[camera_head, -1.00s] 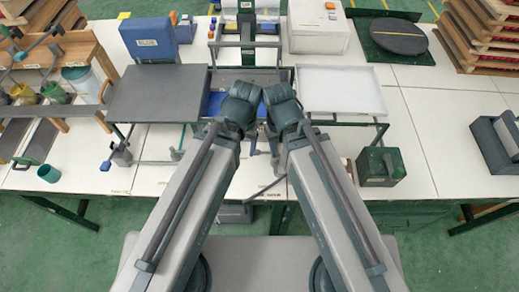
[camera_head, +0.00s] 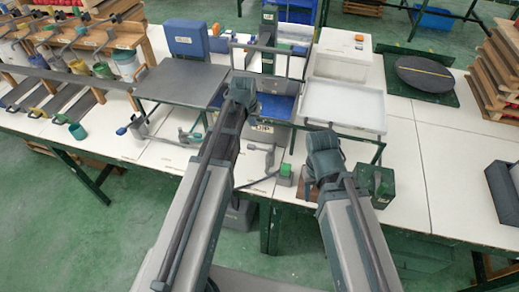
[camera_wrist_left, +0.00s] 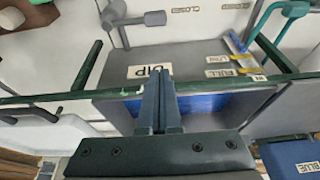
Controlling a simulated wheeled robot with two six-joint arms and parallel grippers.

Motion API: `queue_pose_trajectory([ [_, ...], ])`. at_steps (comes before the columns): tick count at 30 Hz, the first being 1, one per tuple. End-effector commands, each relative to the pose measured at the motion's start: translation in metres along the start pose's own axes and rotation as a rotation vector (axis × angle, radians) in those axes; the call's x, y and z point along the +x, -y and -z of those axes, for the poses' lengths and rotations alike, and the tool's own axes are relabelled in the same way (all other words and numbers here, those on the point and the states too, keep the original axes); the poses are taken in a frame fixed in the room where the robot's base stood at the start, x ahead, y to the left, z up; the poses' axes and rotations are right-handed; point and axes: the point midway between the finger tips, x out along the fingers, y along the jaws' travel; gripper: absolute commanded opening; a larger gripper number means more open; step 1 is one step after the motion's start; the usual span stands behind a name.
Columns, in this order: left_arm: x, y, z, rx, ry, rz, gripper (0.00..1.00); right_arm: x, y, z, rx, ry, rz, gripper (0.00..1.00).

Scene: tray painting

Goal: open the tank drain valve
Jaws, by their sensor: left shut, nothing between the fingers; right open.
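The grey dip tank, with its DIP label (camera_head: 263,127), stands at the table's middle, blue inside. It also shows in the left wrist view (camera_wrist_left: 195,60), upside down. A grey lever (camera_head: 262,147), which looks like the drain valve handle, is at its front right, near a green block (camera_head: 285,175). In the left wrist view the lever (camera_wrist_left: 130,21) lies beyond the tank, beside a CLOSED label (camera_wrist_left: 186,9). My left gripper (camera_wrist_left: 158,72) is shut and empty above the tank, apart from the lever. My right gripper (camera_head: 322,150) is right of the tank, open, its fingers hidden.
A dark grey plate (camera_head: 180,82) stands left of the tank, a white tray (camera_head: 343,107) right of it. A dark green box (camera_head: 376,184) is close to my right arm. A green bar (camera_wrist_left: 60,98) crosses the left wrist view.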

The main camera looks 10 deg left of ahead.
Motion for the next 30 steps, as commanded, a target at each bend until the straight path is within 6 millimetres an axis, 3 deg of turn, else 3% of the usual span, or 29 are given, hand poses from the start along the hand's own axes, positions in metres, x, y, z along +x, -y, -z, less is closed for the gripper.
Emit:
queue_pose_trajectory([
  [8, 0.004, 0.001, 0.001, -0.002, -0.002, 0.0, 0.0, 0.003, 0.0, 0.0, 0.0, 0.0, 0.0, 0.5],
  [14, 0.018, 0.001, 0.0, -0.002, -0.002, 0.0, 0.0, 0.017, 0.002, 0.001, 0.0, 0.0, 0.0, 0.5],
  [30, 0.096, 0.001, 0.0, -0.002, -0.001, 0.0, 0.0, 0.09, 0.009, 0.005, 0.0, 0.0, 0.0, 0.5],
])
